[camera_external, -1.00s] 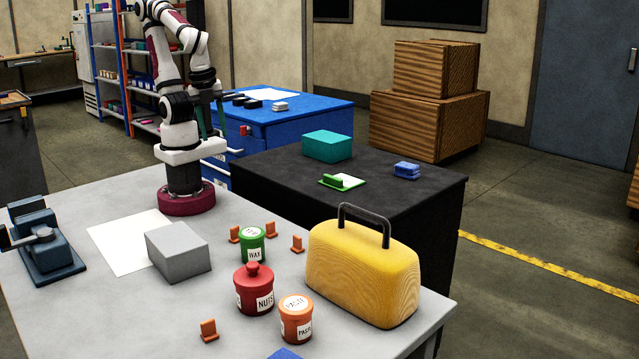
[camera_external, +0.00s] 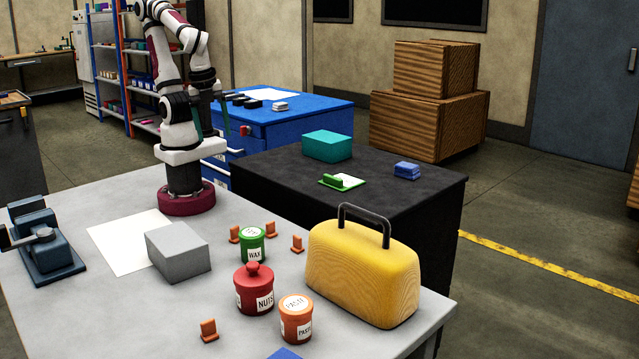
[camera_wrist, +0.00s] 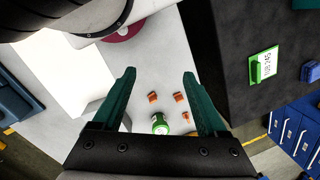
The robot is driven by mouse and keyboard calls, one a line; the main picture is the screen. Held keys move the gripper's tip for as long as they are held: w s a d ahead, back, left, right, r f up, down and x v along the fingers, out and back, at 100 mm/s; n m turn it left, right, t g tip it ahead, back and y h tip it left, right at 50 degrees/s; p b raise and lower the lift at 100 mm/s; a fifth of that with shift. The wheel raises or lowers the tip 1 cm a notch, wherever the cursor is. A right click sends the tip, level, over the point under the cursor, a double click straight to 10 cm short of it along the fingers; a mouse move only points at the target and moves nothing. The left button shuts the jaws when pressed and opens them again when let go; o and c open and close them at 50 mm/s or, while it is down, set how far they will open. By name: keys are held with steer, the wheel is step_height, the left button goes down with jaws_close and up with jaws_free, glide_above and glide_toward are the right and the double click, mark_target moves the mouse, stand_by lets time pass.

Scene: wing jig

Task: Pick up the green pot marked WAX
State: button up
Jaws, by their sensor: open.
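The green pot (camera_external: 252,246) marked WAX stands upright on the grey table, with small orange stops beside it. In the wrist view the green pot (camera_wrist: 160,124) shows between my fingers, well beyond them. My gripper (camera_wrist: 159,72) is open and empty, its two dark green fingers wide apart. In the external view my gripper (camera_external: 222,120) is high up near my own arm, away from the pot, and partly hidden by it.
The red NUTS pot (camera_external: 254,291) and the orange PASTE pot (camera_external: 296,320) stand in front of the green pot. A yellow case (camera_external: 362,272) with a dark handle is to the right. A grey block (camera_external: 178,254) is to the left. A blue vise (camera_external: 45,245) sits at far left.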

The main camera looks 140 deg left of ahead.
steer(key=o, duration=0.3)
steer(key=w+d+f+n+g+h, duration=0.25)
steer(key=w+n+h, duration=0.45)
steer(key=w+n, duration=0.45)
steer(key=n+t+h, duration=0.6)
steer(key=n+h, duration=0.2)
steer(key=n, duration=0.7)
glide_toward(252, 245)
steer(key=shift+m+g, duration=0.25)
steer(key=a, duration=0.2)
steer(key=s+a, duration=0.1)
steer(key=a, duration=0.1)
steer(key=s+a, duration=0.1)
steer(key=a, duration=0.2)
steer(key=shift+s, duration=0.25)
steer(key=x, duration=1.5)
steer(key=shift+s+d+r, duration=0.15)
steer(key=shift+d+r, duration=0.1)
steer(key=shift+d, duration=0.2)
